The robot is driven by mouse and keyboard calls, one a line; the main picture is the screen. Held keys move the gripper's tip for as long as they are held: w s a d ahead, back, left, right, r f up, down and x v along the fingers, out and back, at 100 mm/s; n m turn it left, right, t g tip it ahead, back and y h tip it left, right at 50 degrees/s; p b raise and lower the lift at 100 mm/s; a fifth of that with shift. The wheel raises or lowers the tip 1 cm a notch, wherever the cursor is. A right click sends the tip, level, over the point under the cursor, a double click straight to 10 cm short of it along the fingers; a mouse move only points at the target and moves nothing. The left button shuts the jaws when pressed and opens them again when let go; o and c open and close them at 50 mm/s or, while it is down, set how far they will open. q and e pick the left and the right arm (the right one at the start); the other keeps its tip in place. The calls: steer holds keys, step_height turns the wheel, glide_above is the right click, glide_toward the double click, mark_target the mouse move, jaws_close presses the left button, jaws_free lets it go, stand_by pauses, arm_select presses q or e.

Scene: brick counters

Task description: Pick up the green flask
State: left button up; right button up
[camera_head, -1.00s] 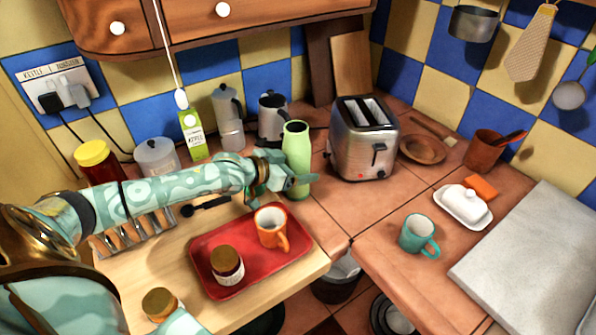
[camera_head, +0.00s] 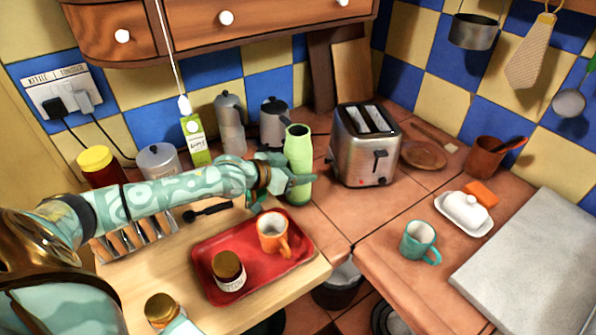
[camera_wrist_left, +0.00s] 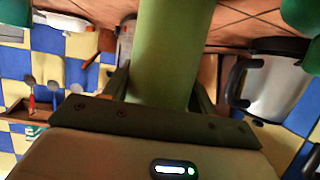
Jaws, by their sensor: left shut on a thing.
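The green flask (camera_head: 298,150) stands upright on the tiled counter, left of the toaster, in the head view. My left gripper (camera_head: 290,183) reaches it from the left and is shut around its lower body. In the left wrist view the flask (camera_wrist_left: 172,50) fills the middle, between the two dark fingers of the gripper (camera_wrist_left: 160,92).
The silver toaster (camera_head: 364,146) stands close to the right of the flask. A kettle (camera_head: 274,124) and a moka pot (camera_head: 230,125) stand behind it. A red tray (camera_head: 207,244) with an orange mug (camera_head: 272,232) and a jar (camera_head: 228,270) lies in front.

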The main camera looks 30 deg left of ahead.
arm_select(q)
steer(key=shift+r, duration=0.65)
steer(key=s+d+r+p, duration=0.7)
steer(key=s+d+r, duration=0.2)
steer(key=s+r, duration=0.1)
steer(key=shift+d+r, duration=0.3)
steer(key=shift+r, duration=0.2)
steer(key=shift+s+d, duration=0.1)
stand_by(1.5)
